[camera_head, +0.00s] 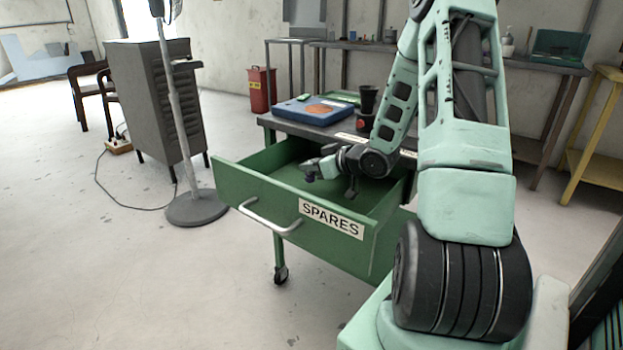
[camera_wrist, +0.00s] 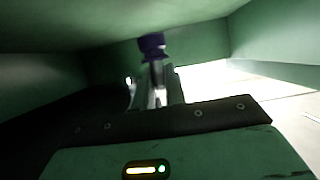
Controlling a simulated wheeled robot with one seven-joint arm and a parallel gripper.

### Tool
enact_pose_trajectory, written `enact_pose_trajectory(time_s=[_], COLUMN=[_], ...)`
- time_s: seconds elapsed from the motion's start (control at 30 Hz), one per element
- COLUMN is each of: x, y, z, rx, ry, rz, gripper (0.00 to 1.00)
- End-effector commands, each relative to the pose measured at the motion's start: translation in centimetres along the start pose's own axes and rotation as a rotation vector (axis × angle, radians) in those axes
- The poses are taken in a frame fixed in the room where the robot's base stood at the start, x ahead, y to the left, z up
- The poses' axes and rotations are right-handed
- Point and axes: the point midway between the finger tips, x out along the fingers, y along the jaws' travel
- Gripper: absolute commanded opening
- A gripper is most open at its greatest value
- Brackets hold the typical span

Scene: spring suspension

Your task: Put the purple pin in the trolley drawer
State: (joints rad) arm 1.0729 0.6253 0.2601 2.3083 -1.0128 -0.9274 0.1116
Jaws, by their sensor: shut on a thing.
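The trolley drawer (camera_head: 225,185), green and labelled SPARES, is pulled out from the green trolley. My gripper (camera_head: 312,170) reaches into the open drawer, below the level of the trolley top. In the wrist view my gripper (camera_wrist: 157,80) is shut on the purple pin (camera_wrist: 152,45), which shows as a dark purple piece at the fingertips. Green drawer walls (camera_wrist: 190,45) surround it in that view. In the head view the pin is too small to make out clearly. I cannot tell whether the pin touches the drawer floor.
The trolley top holds a blue case (camera_head: 305,111) and a dark cup-like item (camera_head: 368,100). A stand with a round base (camera_head: 196,207) and a grey cabinet (camera_head: 150,100) are at the left. A workbench (camera_head: 540,66) runs along the back. Floor in front of the drawer is clear.

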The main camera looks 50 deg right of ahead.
Motion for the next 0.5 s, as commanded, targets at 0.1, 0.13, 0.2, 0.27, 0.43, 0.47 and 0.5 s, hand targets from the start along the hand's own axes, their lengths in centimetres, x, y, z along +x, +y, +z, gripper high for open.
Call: enact_pose_trajectory(time_s=[0.1, 0.13, 0.2, 0.27, 0.43, 0.47, 0.5], x=[0.8, 1.0, 1.2, 1.2, 1.1, 1.1, 1.2], y=[0.0, 0.0, 0.0, 0.0, 0.0, 0.0, 0.0], z=[2.0, 2.4, 2.8, 2.8, 2.7, 2.7, 2.9], rx=[0.004, 0.004, 0.003, 0.001, 0.001, 0.001, 0.001], ry=[-0.001, -0.001, 0.001, 0.001, 0.001, 0.001, 0.0], rz=[-0.001, -0.001, 0.0, 0.0, 0.0, 0.0, 0.0], gripper=[0.0, 0.0, 0.0, 0.0, 0.0, 0.0, 0.0])
